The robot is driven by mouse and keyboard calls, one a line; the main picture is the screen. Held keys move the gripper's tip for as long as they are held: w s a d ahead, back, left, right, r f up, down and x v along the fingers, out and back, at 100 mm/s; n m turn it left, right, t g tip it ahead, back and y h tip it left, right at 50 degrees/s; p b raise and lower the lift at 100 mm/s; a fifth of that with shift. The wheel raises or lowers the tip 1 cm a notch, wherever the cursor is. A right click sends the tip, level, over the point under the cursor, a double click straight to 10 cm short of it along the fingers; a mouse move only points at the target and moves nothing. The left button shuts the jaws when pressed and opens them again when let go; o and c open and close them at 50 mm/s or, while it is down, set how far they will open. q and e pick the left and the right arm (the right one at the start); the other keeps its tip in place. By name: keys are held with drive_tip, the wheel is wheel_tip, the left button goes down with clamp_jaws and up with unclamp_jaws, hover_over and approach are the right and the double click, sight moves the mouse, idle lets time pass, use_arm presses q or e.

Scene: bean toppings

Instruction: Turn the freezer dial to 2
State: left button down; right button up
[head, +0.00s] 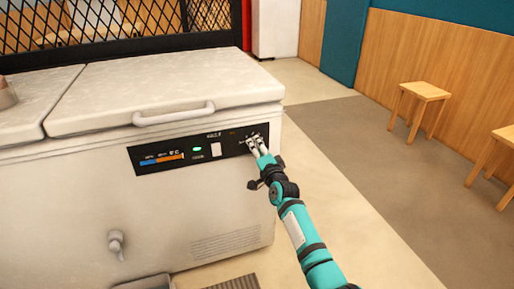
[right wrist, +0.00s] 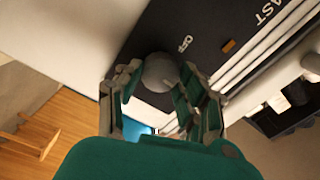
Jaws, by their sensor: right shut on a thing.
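The white chest freezer (head: 190,215) stands on the left in the head view, with a black control panel (head: 222,148) on its front. My right gripper (head: 256,142) is at the panel's right end and mostly covers the dial there. In the right wrist view the round grey dial (right wrist: 157,74) sits between the two fingers of my right gripper (right wrist: 160,80), which is shut on it. Which mark the dial points to cannot be made out. My left gripper is not in view.
The panel has a lit green light (head: 197,149) and a white switch (head: 216,149). The freezer lid has a handle (head: 174,113). Wooden stools (head: 424,92) stand by the right wall. The floor (head: 370,165) between is clear.

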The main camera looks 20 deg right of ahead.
idle(0.5)
drive_tip(key=o, duration=1.2)
drive_tip(key=shift+c, duration=0.2)
drive_tip(key=s, duration=1.2)
drive_tip(key=shift+d+f, duration=0.25)
drive_tip(key=shift+d, duration=0.05)
